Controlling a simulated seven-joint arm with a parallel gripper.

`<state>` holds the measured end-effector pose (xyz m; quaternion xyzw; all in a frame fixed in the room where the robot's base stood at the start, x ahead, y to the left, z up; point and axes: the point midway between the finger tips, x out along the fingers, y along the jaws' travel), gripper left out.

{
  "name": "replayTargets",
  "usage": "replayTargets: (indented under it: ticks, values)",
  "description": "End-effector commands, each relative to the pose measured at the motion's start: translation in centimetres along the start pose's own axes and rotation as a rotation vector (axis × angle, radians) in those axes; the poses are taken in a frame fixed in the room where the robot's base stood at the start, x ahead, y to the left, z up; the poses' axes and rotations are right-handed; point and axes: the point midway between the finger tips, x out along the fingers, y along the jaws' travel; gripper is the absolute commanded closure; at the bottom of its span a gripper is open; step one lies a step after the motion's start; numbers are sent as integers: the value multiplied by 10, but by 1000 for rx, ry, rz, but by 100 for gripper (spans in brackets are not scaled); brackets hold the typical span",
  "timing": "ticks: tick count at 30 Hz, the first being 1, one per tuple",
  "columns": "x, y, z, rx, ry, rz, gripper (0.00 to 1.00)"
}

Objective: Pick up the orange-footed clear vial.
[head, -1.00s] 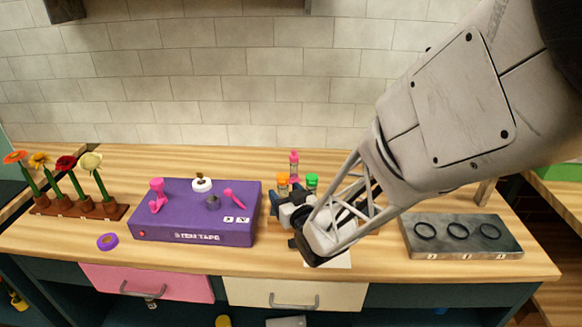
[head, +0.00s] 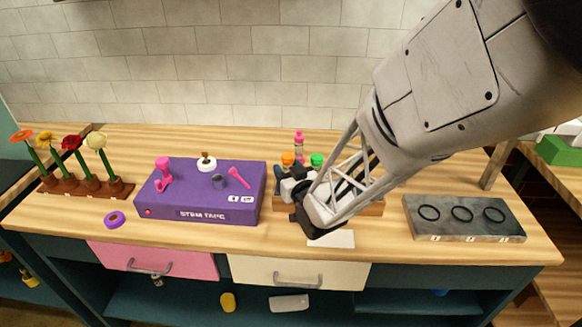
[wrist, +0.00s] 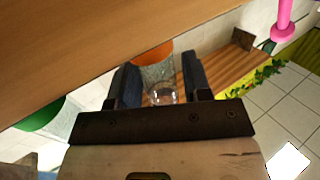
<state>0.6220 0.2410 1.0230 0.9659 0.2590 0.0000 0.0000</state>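The orange-footed clear vial shows in the wrist view (wrist: 158,74), its orange foot at the top of the picture and its clear body between my two fingers. My gripper (wrist: 160,85) is open around it, with a narrow gap at the right finger. In the head view, the vial's orange end (head: 288,158) stands up behind my gripper (head: 286,188). Its clear part is mostly hidden there.
A green-ended vial (head: 317,160) stands close to the right, and a pink item (head: 299,143) behind. A wooden rack (head: 371,208) is partly hidden by my arm. A purple stem-tape box (head: 200,199) stands left, a grey ring tray (head: 464,228) right.

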Motion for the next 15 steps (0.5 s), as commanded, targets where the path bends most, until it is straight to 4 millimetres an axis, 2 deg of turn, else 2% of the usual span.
replayTargets:
  ticks: [1, 8, 15]
  values:
    - [0, 0, 0, 0, 0, 0, 63]
    - [0, 0, 0, 0, 0, 0, 98]
    - [0, 0, -1, 0, 1, 0, 100]
